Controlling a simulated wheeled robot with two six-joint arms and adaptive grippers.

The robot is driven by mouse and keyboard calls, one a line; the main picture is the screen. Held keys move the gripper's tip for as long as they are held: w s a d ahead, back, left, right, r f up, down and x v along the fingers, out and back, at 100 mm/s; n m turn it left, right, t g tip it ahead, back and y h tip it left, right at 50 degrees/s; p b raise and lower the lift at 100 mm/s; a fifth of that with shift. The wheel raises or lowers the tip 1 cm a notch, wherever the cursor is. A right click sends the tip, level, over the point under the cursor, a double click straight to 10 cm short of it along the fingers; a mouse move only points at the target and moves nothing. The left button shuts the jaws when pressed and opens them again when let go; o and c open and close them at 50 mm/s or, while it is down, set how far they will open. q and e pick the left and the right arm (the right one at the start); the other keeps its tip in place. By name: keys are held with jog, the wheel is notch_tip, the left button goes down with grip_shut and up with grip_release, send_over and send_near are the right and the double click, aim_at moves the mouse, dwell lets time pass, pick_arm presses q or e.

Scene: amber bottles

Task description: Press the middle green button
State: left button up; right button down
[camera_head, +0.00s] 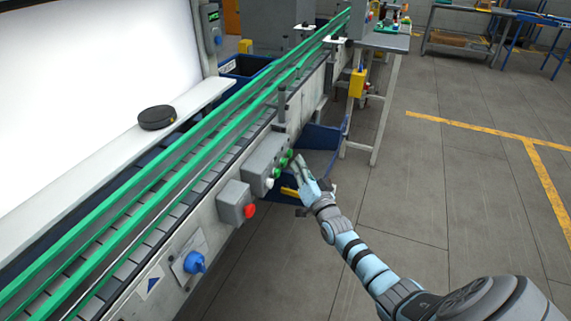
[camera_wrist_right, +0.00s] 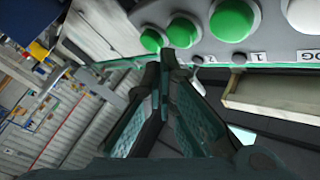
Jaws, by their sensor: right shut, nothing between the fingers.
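A grey control box (camera_head: 262,160) on the conveyor's side carries a row of green buttons and one white button (camera_head: 269,183). In the right wrist view I see three green buttons: a large near one (camera_wrist_right: 235,20), the middle one (camera_wrist_right: 184,30) and a far one (camera_wrist_right: 152,40). The white button (camera_wrist_right: 306,14) is at the right edge. My right gripper (camera_head: 296,163) is shut and empty, its tips close to the green buttons. In the wrist view its fingertips (camera_wrist_right: 166,58) lie just below the middle green button. I cannot tell whether they touch it. My left gripper is out of view.
A red button (camera_head: 250,211) on a grey box and a blue knob (camera_head: 194,263) are nearer along the conveyor (camera_head: 150,200). A dark blue bin (camera_head: 318,137) is beyond the gripper. A black round object (camera_head: 157,118) lies on the white ledge. Open floor (camera_head: 430,190) is to the right.

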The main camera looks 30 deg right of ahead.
jog(key=shift+w, duration=0.1)
jog(key=shift+w+a, duration=0.25)
jog(key=shift+w+a+b, duration=0.25)
jog(key=shift+w+b, duration=0.05)
jog(key=shift+w, duration=0.05)
dwell(1.0)
jog(key=shift+s+d+p, duration=0.35)
jog(key=shift+s+d, duration=0.15)
jog(key=shift+s, duration=0.2)
jog(key=s+d, duration=0.1)
jog(key=s, duration=0.1)
jog(key=s+d+p, duration=0.1)
jog(key=s+d, duration=0.1)
dwell(0.5)
dwell(0.6)
